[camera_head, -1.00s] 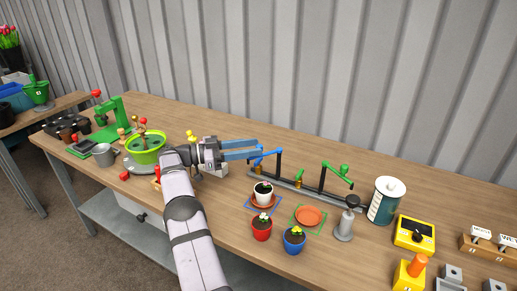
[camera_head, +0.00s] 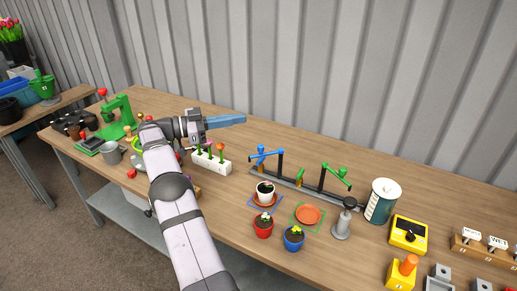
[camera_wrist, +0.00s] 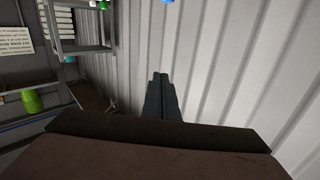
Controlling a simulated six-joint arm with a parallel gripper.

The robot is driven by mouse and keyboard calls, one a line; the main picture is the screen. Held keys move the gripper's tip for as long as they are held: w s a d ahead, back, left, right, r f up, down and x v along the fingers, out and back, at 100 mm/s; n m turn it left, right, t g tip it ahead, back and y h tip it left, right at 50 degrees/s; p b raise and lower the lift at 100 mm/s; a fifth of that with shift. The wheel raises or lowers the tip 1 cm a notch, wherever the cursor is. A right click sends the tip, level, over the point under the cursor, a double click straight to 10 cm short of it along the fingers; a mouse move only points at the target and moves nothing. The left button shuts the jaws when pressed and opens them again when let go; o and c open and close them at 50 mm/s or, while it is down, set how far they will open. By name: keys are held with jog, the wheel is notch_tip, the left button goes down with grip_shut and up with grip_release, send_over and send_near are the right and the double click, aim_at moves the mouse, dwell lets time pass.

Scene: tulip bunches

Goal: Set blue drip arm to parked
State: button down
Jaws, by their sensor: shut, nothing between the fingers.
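The blue drip arm (camera_head: 267,155) sits on a dark post on the grey rail (camera_head: 300,184) in the head view. It reaches left from the post top, with a small blue knob standing up near its outer end. A brass-coloured piece stands below it. The green drip arm (camera_head: 338,172) is on the second post and reaches right and toward the front. My gripper (camera_head: 243,119) is up and to the left of the blue arm, apart from it, with blue fingers shut and empty. The fingers also show in the wrist view (camera_wrist: 160,96), pointing toward the wall.
An empty orange saucer (camera_head: 308,215) and red (camera_head: 263,226) and blue (camera_head: 293,238) pots are nearby. A white block with flowers (camera_head: 212,162) lies below my gripper.

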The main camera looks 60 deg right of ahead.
jog(key=a+r+n+t+h+p, duration=0.1)
jog(key=a+n+t+h+p, duration=0.3)
jog(key=n, duration=0.3)
jog(key=s+a+f+m+t, duration=0.3)
jog(key=s+a+f+m, duration=0.1)
jog(key=f+m, duration=0.3)
jog(key=s+a+f+m+t+h+p, duration=0.1)
jog(key=s+a+f+m+t, duration=0.3)
jog(key=m, duration=0.5)
notch_tip(320, 180, down, 3)
jog(key=shift+s+a+r, duration=0.1)
jog(key=shift+s+a, duration=0.1)
jog(key=shift+s, duration=0.6)
